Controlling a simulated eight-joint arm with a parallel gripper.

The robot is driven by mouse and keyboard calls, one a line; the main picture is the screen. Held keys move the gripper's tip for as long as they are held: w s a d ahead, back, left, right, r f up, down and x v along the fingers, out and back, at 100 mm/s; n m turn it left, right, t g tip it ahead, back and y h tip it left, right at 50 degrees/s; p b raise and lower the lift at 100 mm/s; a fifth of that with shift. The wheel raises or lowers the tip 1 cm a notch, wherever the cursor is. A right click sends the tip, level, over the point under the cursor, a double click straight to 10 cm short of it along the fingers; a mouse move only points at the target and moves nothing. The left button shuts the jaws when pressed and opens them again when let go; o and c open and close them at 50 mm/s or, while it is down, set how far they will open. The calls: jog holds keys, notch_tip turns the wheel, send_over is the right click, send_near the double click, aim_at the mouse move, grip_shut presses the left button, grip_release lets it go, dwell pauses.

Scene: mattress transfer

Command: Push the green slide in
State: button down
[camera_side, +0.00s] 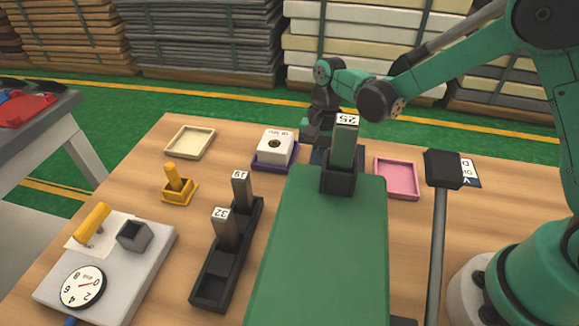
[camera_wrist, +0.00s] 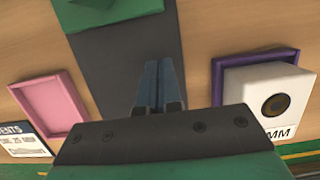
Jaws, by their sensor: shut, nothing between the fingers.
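The green slide (camera_side: 320,250) is a long flat green panel lying along the table in the side view. At its far end a dark socket (camera_side: 338,181) holds an upright grey-green block (camera_side: 345,150) marked 25. My gripper (camera_side: 318,157) is at this far end, partly hidden behind the block and socket. In the wrist view the fingers of my gripper (camera_wrist: 158,72) are together and empty, over a dark grey strip (camera_wrist: 110,58). A green piece (camera_wrist: 110,10) shows at the top edge, ahead of the fingertips. I cannot tell whether they touch anything.
A pink tray (camera_side: 397,179) lies right of the socket, and a white box (camera_side: 275,146) on a purple tray stands left. A dark rack (camera_side: 227,262) with blocks 32 and 19 runs beside the slide. A dark post (camera_side: 438,240) stands at the right.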

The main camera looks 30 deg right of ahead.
jog(key=v, duration=1)
jog(key=s+d+r+n+t+h, duration=0.1)
jog(key=s+d+n+t, duration=0.1)
jog(key=s+n+t, duration=0.2)
jog(key=s+d+r+n+t+h, duration=0.1)
jog(key=s+d+n+t, duration=0.1)
jog(key=s+n+t, duration=0.3)
jog(key=shift+s+r, duration=0.35)
jog(key=shift+s, duration=0.2)
jog(key=shift+d, duration=0.1)
dwell(0.5)
